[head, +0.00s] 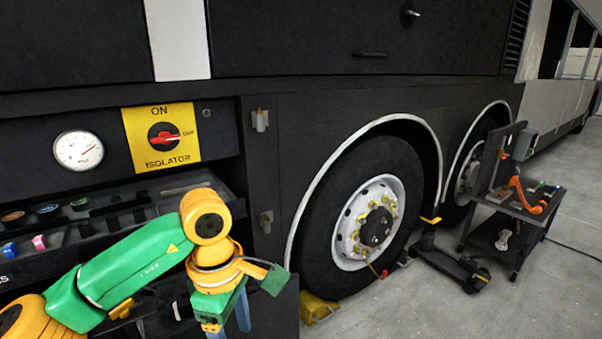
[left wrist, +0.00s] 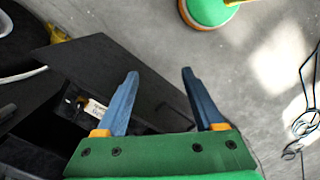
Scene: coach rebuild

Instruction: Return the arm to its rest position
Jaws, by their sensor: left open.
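My left arm comes in from the lower left in the head view, with green and orange links. My left gripper (head: 228,317) points down in front of the open bay of the coach, its blue fingers partly cut off by the bottom edge. In the left wrist view the left gripper (left wrist: 160,105) has its two blue fingers spread apart with nothing between them. Grey floor and a dark panel edge show beyond the fingers. My right gripper is in neither view.
The coach side has a yellow isolator panel (head: 162,137), a gauge (head: 78,150) and a shelf with small parts. A wheel (head: 369,222) with a yellow chock (head: 317,308) stands to the right. A tool cart (head: 508,222) and floor jack (head: 447,262) stand further right. A cable (left wrist: 305,125) lies on the floor.

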